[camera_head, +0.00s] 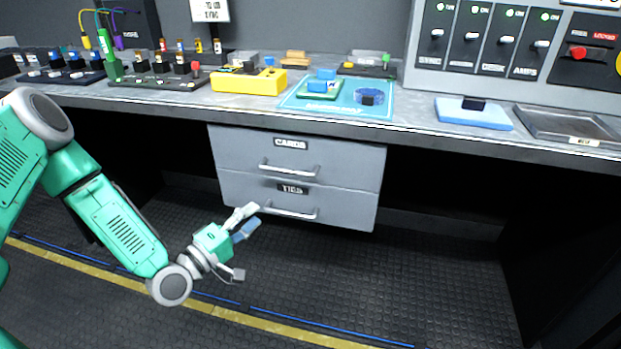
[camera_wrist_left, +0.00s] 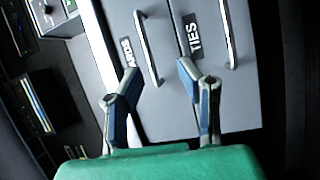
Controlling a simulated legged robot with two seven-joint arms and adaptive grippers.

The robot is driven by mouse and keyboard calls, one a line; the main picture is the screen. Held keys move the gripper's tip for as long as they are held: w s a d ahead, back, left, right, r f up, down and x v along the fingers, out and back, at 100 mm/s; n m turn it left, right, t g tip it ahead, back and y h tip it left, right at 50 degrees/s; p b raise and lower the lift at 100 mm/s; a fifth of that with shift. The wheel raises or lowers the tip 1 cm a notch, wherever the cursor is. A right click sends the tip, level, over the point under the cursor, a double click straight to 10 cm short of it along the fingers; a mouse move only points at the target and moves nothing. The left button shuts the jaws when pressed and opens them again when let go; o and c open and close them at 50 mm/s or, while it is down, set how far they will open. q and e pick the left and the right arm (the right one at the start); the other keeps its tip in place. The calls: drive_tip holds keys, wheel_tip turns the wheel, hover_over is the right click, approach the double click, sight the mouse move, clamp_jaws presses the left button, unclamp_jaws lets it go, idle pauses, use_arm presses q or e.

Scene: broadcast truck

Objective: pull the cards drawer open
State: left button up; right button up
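The grey cards drawer (camera_head: 240,150) is the upper of two under the counter, with a CARDS label (camera_head: 291,144) and a bar handle (camera_head: 289,170). Its front looks flush with the cabinet. In the left wrist view the cards handle (camera_wrist_left: 148,48) lies beyond and between my fingers in the picture. My left gripper (camera_head: 250,219) is open and empty, in front of the cabinet's left side, lower in the picture than the cards handle. Its spread fingers also show in the left wrist view (camera_wrist_left: 158,90). I see no contact with a handle. My right gripper is out of view.
The ties drawer (camera_head: 345,205) is just below, with its own handle (camera_head: 290,211) close to my fingers. The counter (camera_head: 420,120) overhangs the drawers and holds a yellow box (camera_head: 248,82) and a blue mat (camera_head: 295,101). Dark open space flanks the cabinet.

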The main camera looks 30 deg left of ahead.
sight(285, 172)
use_arm(q)
drive_tip(key=shift+n+t+y, duration=0.3)
drive_tip(key=shift+n+t, duration=0.2)
drive_tip(key=shift+t, duration=0.1)
drive_tip(key=b+x, duration=0.1)
drive_tip(key=x, duration=0.3)
drive_tip(key=a+r+b+x, duration=0.1)
drive_tip(key=x, duration=0.4)
drive_tip(key=a+x, duration=0.1)
drive_tip(key=x, duration=0.4)
drive_tip(key=shift+w+r+b, duration=0.2)
drive_tip(key=shift+r+b, duration=0.05)
drive_tip(key=shift+b, duration=0.15)
clamp_jaws()
